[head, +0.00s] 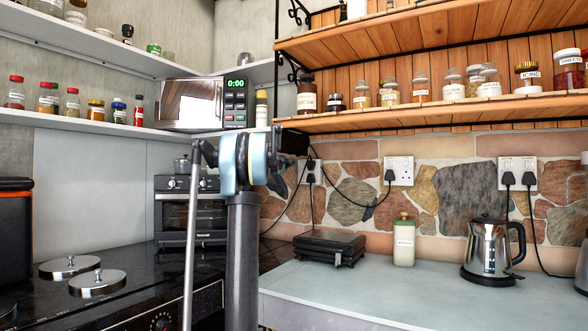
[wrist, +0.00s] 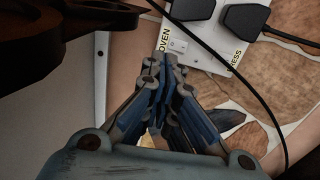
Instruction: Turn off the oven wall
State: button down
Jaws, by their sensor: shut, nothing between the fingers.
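The wall socket plate (wrist: 204,36) is white, with an "OVEN" label at its left end and a partly hidden label ending in "ESS" at its right. A small white rocker switch (wrist: 173,45) sits beside the "OVEN" label. I cannot tell its on or off position. My gripper (wrist: 167,62) is shut and empty, with its fingertips just below the switch in the wrist view. I cannot tell whether they touch it. In the head view the same plate (head: 314,170) shows partly behind my arm. The small black oven (head: 190,212) stands on the left.
Two black plugs (wrist: 243,17) sit in the plate, and a black cable (wrist: 240,82) hangs past the gripper's right side. A dark object (wrist: 75,40) fills the wrist view's upper left. Below the sockets, a black press (head: 329,246), a jar (head: 404,240) and a kettle (head: 489,250) stand on the counter.

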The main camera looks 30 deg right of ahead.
jog(key=s+a+r, duration=0.1)
jog(key=s+a, duration=0.3)
jog(key=a, duration=0.2)
jog(key=shift+a, duration=0.25)
dwell(0.3)
jog(key=s+a+f+m+g+y, duration=0.15)
jog(key=s+a+f+y, duration=0.45)
jog(key=s+a+f, duration=0.75)
jog(key=s+a+f+m+g+y, duration=0.1)
jog(key=s+a+f+m+y, duration=0.3)
jog(key=s+a+f, duration=0.95)
jog(key=s+a+f+m+g+y, duration=0.1)
jog(key=s+a+f+y, duration=0.65)
jog(key=a+f, duration=1)
jog(key=s+d+f+g, duration=0.2)
jog(key=s+f+g, duration=0.2)
jog(key=s+f, duration=0.8)
jog(key=s+h, duration=0.1)
jog(key=s, duration=0.2)
jog(key=shift+s+d+f, duration=0.15)
jog(key=shift+d+f, duration=0.1)
jog(key=shift+f, duration=0.15)
